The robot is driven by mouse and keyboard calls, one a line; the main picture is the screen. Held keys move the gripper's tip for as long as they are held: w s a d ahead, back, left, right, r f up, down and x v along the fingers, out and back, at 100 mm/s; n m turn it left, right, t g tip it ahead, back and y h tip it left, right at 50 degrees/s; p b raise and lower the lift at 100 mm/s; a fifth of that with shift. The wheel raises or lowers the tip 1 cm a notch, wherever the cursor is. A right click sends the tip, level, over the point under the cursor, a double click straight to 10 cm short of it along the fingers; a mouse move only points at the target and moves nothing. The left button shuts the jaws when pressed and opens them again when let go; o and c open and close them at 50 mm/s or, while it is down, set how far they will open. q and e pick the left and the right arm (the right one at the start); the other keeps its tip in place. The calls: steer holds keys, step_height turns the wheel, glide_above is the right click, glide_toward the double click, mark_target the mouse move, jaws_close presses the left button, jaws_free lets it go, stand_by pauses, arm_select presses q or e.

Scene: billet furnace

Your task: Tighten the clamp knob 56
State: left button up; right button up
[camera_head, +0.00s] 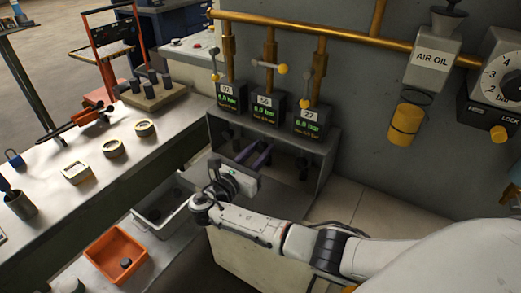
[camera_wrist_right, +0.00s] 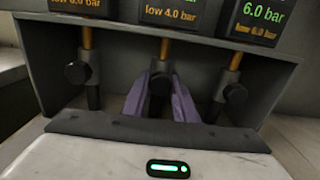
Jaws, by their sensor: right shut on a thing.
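Three black gauge boxes stand on a grey open-fronted housing; the middle one, labelled 56 (camera_head: 265,106), is below a brass pipe with a lever. In the right wrist view, the dark round clamp knob 56 (camera_wrist_right: 160,82) sits on the middle stem, below a display whose lower line reads "low 4.0 bar". My right gripper (camera_head: 256,151) reaches into the housing from the front. Its two purple fingers (camera_wrist_right: 160,92) are on either side of the knob, shut on it. The fingers hide part of the knob's sides. My left gripper is not in view.
Similar knobs are at left (camera_wrist_right: 76,73) and right (camera_wrist_right: 235,93), close to my fingers. The grey housing (camera_head: 325,172) has side walls and a roof. A workbench (camera_head: 45,172) holds rings and tools. An orange bin (camera_head: 115,254) and a grey bin are lower left.

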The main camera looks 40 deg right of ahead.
steer(key=shift+f+m+b, duration=0.1)
steer(key=shift+m+b, duration=0.3)
steer(key=shift+m, duration=2.5)
steer(key=o, duration=1.1)
steer(key=shift+c, duration=0.2)
steer(key=shift+a, duration=0.1)
steer(key=v, duration=1)
steer(key=shift+s+a, duration=0.1)
